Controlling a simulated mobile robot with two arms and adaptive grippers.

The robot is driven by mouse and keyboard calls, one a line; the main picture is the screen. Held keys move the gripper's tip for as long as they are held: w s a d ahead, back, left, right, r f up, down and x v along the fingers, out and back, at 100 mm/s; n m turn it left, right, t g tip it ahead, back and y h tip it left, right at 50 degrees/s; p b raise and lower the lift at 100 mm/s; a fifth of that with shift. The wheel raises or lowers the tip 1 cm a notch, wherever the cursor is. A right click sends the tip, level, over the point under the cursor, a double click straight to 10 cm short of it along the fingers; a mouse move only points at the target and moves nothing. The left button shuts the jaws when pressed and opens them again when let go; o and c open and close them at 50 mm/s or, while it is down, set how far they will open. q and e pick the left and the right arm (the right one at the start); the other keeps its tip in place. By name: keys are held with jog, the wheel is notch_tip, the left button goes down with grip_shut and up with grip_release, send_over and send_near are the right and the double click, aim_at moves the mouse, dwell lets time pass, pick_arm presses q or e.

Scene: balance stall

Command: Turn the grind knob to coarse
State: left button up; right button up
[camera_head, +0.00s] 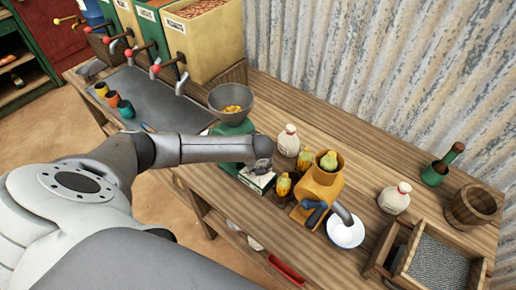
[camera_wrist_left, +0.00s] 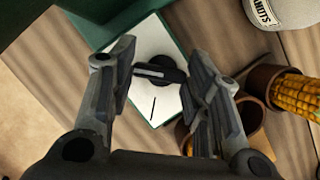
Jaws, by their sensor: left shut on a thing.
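The green grinder (camera_head: 235,128) stands on the wooden bench with a grey hopper of yellow kernels on top. Its white panel (camera_wrist_left: 150,38) fills the upper middle of the left wrist view and carries a short black line below the knob. The dark grind knob (camera_wrist_left: 156,71) sits on this panel, its bar lying nearly crosswise in that view. My left gripper (camera_head: 260,165) is at the grinder's front, shut on the knob, with one finger at each side of it (camera_wrist_left: 158,74). The gripper hides the knob in the head view. My right gripper is not in view.
Levered bins are at the back left.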

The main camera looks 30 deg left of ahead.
pick_arm(q)
jog(key=o, duration=1)
jog(key=v, duration=1.2)
